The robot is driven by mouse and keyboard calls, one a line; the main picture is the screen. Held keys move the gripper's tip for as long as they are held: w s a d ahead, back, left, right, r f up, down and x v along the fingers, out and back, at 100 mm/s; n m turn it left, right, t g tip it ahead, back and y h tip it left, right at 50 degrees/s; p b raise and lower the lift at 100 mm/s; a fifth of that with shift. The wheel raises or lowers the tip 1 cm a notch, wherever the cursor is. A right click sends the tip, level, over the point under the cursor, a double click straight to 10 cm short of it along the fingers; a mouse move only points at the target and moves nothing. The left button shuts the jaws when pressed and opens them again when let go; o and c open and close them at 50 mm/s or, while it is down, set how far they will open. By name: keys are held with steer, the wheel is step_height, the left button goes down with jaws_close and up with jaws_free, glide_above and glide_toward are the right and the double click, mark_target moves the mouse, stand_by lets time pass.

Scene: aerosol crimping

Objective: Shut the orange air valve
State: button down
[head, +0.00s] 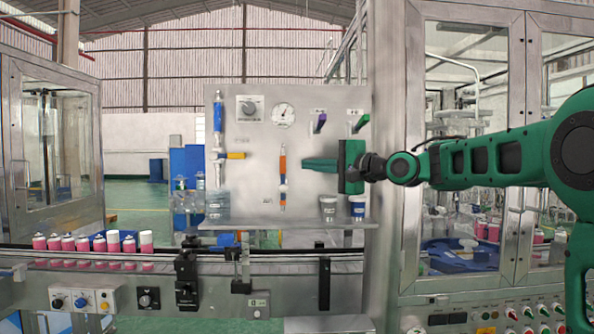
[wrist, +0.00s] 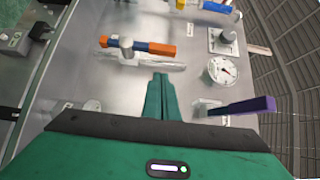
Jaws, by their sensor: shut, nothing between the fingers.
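The orange air valve (head: 283,164) is on the upright grey panel, left of my gripper in the head view. Its handle is long and upright, in line with its short pipe, with orange and blue parts. In the wrist view the orange handle (wrist: 160,48) lies across the picture, beyond my fingertips, with a pale round hub and a blue part to its left. My green gripper (head: 306,164) points left, its fingers together and empty, close to the valve's right side. In the wrist view the fingertips (wrist: 160,78) appear just short of the handle; no contact is visible.
A yellow-orange lever (head: 235,155) sticks out sideways from a blue-topped pipe at left. A gauge (head: 284,114), a dial (head: 249,109), a purple lever (head: 320,122) and a green lever (head: 361,123) are above. Cups (head: 328,207) stand on the shelf (head: 285,223) below.

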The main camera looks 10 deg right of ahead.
mark_target(283, 174)
steer(key=shift+w+a, duration=0.15)
steer(key=shift+a, duration=0.85)
steer(key=shift+w+a, duration=0.15)
steer(key=shift+a, duration=0.8)
